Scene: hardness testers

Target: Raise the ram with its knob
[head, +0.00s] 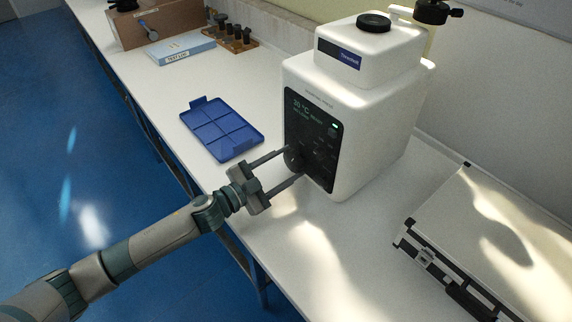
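The white mounting press (385,105) stands on the bench with its dark control panel (318,125) facing left. The panel has a small lit display and a green light. A dark round knob (293,157) sits low on the panel's left side. My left gripper (295,163) is at the panel, one finger above the knob and one below it. Its fingers are apart. I cannot tell whether they touch the knob. The ram itself is not visible. My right gripper is not in view.
A blue compartment tray (221,128) lies left of the press. Behind it are a light-blue box (181,48), a brown box (157,22) and a wooden rack (232,37) with dark pieces. A latched case (490,235) lies at the right. The bench front (300,235) is clear.

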